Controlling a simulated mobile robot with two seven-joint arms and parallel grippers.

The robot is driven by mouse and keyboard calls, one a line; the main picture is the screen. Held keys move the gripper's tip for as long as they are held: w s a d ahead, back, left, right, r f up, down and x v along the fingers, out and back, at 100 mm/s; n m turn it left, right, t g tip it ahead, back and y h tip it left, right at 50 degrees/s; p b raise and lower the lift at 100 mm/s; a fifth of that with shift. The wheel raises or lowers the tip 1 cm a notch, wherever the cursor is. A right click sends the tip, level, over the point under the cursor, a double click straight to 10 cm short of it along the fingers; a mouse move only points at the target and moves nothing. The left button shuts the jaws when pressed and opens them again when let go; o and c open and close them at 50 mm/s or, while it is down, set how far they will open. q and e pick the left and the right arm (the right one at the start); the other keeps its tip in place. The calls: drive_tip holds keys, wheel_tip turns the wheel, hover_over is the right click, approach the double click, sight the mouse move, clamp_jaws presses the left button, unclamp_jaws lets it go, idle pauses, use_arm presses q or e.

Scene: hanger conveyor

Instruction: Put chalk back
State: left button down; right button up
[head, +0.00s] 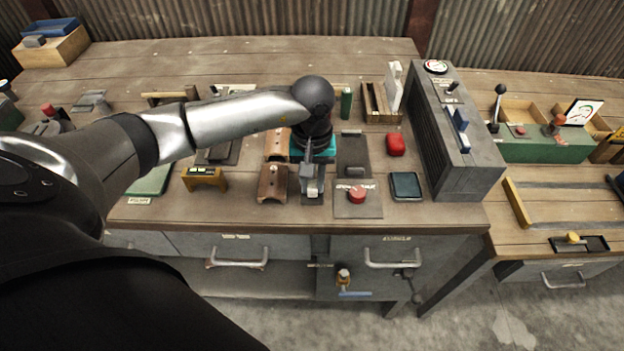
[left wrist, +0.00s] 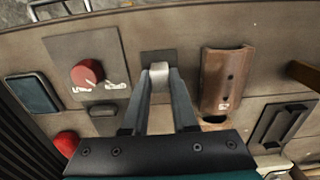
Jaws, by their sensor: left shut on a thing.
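My left gripper (head: 314,186) reaches down over the front of the workbench, above a small dark plate (left wrist: 150,57). In the left wrist view its two fingers close from both sides on a small pale grey-white block (left wrist: 159,71). I cannot tell whether this block is the chalk or a part fixed to the plate. The block is at the plate, and the fingers hide its sides. No other piece is clearly chalk. My right gripper is not in view.
A brown curved holder (head: 273,184) stands close beside the gripper. On the other side is a red knob (head: 357,194) on a grey plate, then a dark teal pad (head: 405,186). A tall grey box (head: 452,135) bounds the right end of the bench.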

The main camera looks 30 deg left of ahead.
use_arm(q)
drive_tip(key=shift+f, duration=0.1)
drive_tip(key=c, duration=0.6)
unclamp_jaws()
wheel_tip(320, 180, up, 15)
drive_tip(key=shift+r, duration=0.15)
idle(0.4)
